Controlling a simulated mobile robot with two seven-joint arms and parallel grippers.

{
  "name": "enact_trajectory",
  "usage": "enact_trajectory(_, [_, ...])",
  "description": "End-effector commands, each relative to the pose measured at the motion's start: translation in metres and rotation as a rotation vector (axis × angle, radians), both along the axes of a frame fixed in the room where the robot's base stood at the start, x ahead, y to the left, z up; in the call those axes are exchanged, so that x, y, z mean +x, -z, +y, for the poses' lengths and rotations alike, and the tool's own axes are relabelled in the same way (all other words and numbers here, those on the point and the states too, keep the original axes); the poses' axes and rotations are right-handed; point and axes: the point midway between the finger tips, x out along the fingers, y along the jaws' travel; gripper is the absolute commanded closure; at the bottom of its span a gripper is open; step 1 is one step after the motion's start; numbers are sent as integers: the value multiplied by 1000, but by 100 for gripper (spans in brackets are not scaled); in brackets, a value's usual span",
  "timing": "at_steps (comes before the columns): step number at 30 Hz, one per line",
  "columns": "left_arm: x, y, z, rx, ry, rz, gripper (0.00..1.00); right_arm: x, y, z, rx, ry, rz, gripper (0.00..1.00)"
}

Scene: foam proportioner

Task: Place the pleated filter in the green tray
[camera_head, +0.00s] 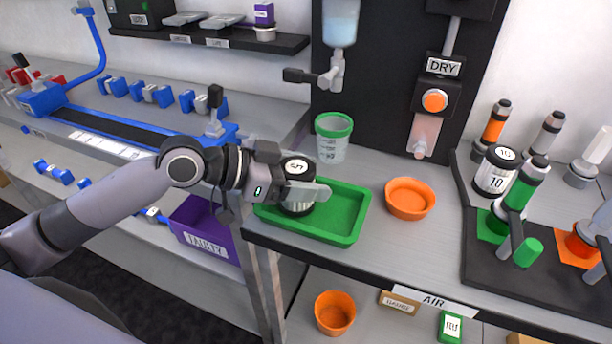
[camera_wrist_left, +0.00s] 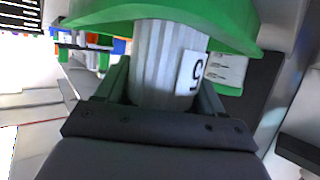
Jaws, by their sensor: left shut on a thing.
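The pleated filter (camera_head: 296,168) is a white ribbed cylinder with a dark top band and a "5" label on its top. My left gripper (camera_head: 308,190) is shut around it, over the left end of the green tray (camera_head: 346,238). The filter looks upright, and its lower end is within the tray's outline. I cannot tell whether it touches the tray floor. In the left wrist view the ribbed filter (camera_wrist_left: 158,65) sits between the fingers, with the green tray (camera_wrist_left: 90,14) against its far end. My right gripper is not in view.
A green-rimmed cup (camera_head: 332,140) stands behind the tray and an orange bowl (camera_head: 410,199) to its right. A cylinder labelled "10" (camera_head: 494,172) stands near the black rack (camera_head: 510,275) at right. A purple "FAULTY" bin (camera_head: 203,232) is lower left.

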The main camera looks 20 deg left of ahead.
Motion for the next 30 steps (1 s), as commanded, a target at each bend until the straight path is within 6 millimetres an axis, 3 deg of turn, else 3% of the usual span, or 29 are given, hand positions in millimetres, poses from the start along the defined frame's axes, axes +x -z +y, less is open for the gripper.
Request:
enact_trajectory(10, [0,3,0,-2,0,-3,70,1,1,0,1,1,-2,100])
enact_trajectory(11, [0,4,0,-2,0,-1,28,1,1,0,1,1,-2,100])
enact_trajectory(13, [0,3,0,-2,0,-1,6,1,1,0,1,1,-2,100])
enact_trajectory(24, [0,-2,0,-1,0,-2,6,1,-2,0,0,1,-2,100])
enact_trajectory(30, [-10,-7,15,2,-2,-1,6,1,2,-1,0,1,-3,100])
